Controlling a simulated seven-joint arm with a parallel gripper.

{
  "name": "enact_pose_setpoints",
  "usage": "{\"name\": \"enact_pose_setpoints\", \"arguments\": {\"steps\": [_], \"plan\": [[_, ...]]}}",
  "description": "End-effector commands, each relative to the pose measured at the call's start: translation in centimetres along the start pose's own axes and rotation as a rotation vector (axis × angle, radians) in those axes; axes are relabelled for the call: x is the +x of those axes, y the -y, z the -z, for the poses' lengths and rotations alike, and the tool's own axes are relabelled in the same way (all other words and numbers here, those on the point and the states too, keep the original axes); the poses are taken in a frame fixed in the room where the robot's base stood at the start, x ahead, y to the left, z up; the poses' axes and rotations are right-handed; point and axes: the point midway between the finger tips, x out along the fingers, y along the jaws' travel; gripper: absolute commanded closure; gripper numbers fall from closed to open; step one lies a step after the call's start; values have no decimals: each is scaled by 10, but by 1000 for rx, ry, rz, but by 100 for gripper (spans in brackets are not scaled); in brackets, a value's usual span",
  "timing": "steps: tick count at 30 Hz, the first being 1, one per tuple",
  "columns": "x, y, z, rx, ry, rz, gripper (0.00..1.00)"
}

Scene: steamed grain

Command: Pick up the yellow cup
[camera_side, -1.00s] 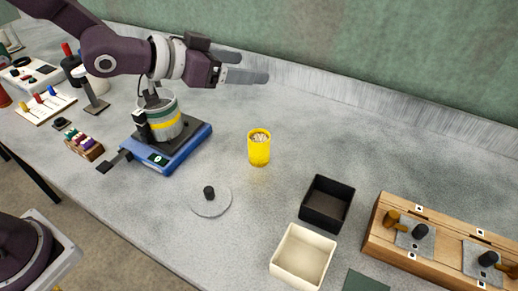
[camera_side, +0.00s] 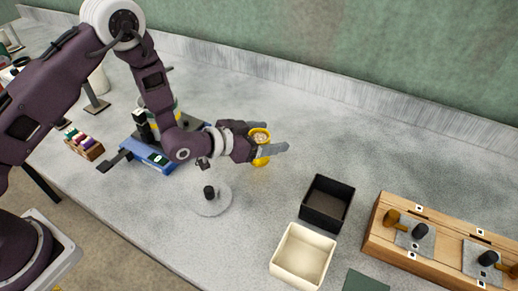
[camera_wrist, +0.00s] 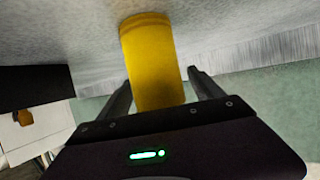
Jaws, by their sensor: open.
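The yellow cup (camera_side: 262,160) stands upright on the grey worktop in the side view, with pale grain showing at its top. My gripper (camera_side: 272,142) is at the cup, low over the worktop, with one finger on the near side and the other on the far side. The near finger hides part of the cup's wall. In the wrist view the cup (camera_wrist: 153,62) lies between the two dark fingers of my gripper (camera_wrist: 160,90), with a gap visible beside it. The jaws are open.
A round lid with a black knob (camera_side: 213,200) lies left of the cup. A black box (camera_side: 327,203) and a cream box (camera_side: 303,256) stand to the right, near a wooden case (camera_side: 440,243). A blue-based device (camera_side: 160,158) is behind my arm.

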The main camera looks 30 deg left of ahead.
Motion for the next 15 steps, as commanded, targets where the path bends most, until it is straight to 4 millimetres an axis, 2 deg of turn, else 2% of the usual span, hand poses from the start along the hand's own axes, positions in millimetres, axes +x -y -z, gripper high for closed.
{"name": "enact_pose_setpoints", "arguments": {"steps": [5,15], "plan": [[0,0,0,0,0,0,24],[0,0,0,0,0,0,91]]}}
